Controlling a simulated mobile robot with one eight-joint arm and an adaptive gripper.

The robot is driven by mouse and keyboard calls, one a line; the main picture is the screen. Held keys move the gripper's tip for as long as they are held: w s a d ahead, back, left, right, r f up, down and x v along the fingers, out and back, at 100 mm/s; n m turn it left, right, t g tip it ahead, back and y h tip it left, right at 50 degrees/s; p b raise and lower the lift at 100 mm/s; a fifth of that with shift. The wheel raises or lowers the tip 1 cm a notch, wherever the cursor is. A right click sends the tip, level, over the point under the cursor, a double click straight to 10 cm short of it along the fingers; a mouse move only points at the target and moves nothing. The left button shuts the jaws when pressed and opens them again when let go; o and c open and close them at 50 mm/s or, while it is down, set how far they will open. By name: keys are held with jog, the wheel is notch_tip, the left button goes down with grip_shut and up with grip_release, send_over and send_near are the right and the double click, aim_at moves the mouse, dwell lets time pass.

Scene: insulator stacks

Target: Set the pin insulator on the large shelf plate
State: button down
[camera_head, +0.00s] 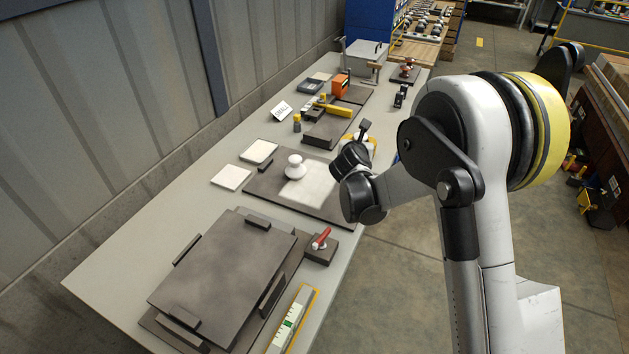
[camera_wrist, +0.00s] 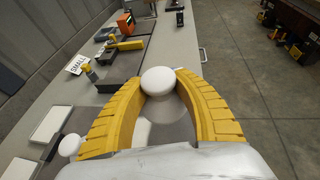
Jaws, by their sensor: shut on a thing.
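My gripper's yellow fingers (camera_wrist: 160,108) are closed around a white round-topped insulator (camera_wrist: 158,80) in the wrist view. In the head view my gripper (camera_head: 370,143) is mostly hidden behind my wrist, near the bench's right edge. A second white insulator (camera_head: 296,167) stands upright on a dark flat plate (camera_head: 262,188) with a pale square patch; it also shows left of my fingers in the wrist view (camera_wrist: 69,145). A large dark grey raised plate (camera_head: 225,270) with small blocks around its edges lies at the bench's near end, its top bare. No label shows on it.
A red-handled clamp (camera_head: 320,243) and a level-like strip (camera_head: 292,322) lie beside the raised plate. Pale tiles (camera_head: 232,178) lie at the left. A "SMALL" sign (camera_head: 281,111), an orange device (camera_head: 341,85) and a yellow bar (camera_head: 338,110) stand farther back.

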jog(key=s+a+f+b, duration=0.1)
jog(key=a+f, duration=0.1)
jog(key=s+a+f, duration=0.1)
jog(key=a, duration=0.2)
jog(key=s+a+f+b, duration=0.1)
jog(key=a+f, duration=0.1)
jog(key=a, duration=0.1)
jog(key=shift+s+a+f+b, duration=0.1)
jog(key=shift+s+f+b, duration=0.2)
jog(key=shift+s+f, duration=0.1)
jog(key=shift+f+b, duration=0.85)
jog(key=shift+f, duration=1.05)
jog(key=shift+s, duration=0.1)
jog(key=shift+f, duration=0.15)
jog(key=c, duration=1.2)
grip_release()
jog(key=shift+c, duration=0.2)
jog(key=shift+o, duration=1.1)
